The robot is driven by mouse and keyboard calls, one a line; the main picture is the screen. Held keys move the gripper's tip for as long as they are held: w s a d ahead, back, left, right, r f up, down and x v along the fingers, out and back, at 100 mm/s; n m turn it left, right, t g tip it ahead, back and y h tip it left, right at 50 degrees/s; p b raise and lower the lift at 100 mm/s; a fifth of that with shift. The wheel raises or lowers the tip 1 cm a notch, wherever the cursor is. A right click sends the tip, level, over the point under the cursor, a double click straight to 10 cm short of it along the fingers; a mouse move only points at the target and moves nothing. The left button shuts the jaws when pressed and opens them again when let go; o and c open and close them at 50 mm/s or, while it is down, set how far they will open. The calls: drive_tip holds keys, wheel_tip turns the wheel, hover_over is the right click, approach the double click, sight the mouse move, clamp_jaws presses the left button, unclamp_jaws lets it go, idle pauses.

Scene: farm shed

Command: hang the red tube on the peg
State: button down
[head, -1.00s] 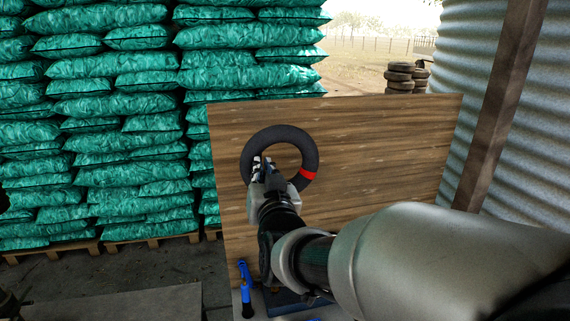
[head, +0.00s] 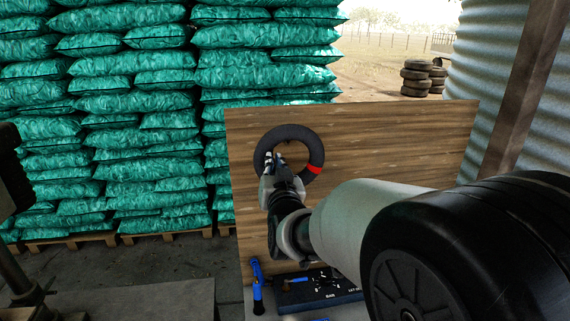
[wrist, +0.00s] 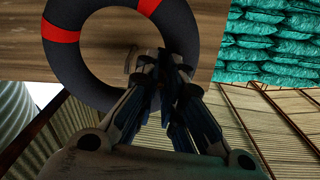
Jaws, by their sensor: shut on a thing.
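The tube is a dark ring (head: 322,150) with red bands, upright in front of a wooden board (head: 400,150). In the wrist view, two red bands show on the tube (wrist: 182,40). My gripper (head: 270,158) is shut on the tube's lower left side in the head view. In the wrist view, its dark fingers (wrist: 165,75) close over the ring's edge. A small thin grey piece (wrist: 130,60) shows inside the ring's hole in the wrist view; it may be the peg, but I cannot tell. Whether the tube touches the board is unclear.
A blue-handled brush (head: 256,284) and a dark blue tray (head: 325,297) with small items lie below the board. Stacked green sacks (head: 120,130) stand behind on the left. A brown post (head: 525,85) and corrugated metal stand at right. Old tires (head: 416,78) are outside.

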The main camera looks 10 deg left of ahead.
drive_tip(key=shift+p+x, duration=1)
drive_tip(key=shift+x, duration=1.15)
drive_tip(key=shift+w+a+f+b, duration=0.3)
drive_tip(key=shift+w+f+b, duration=0.55)
drive_tip(key=shift+f+b, duration=0.25)
drive_tip(key=shift+b, duration=0.25)
drive_tip(key=c, duration=1.6)
unclamp_jaws()
drive_tip(key=shift+c, duration=0.2)
drive_tip(key=shift+s, duration=0.15)
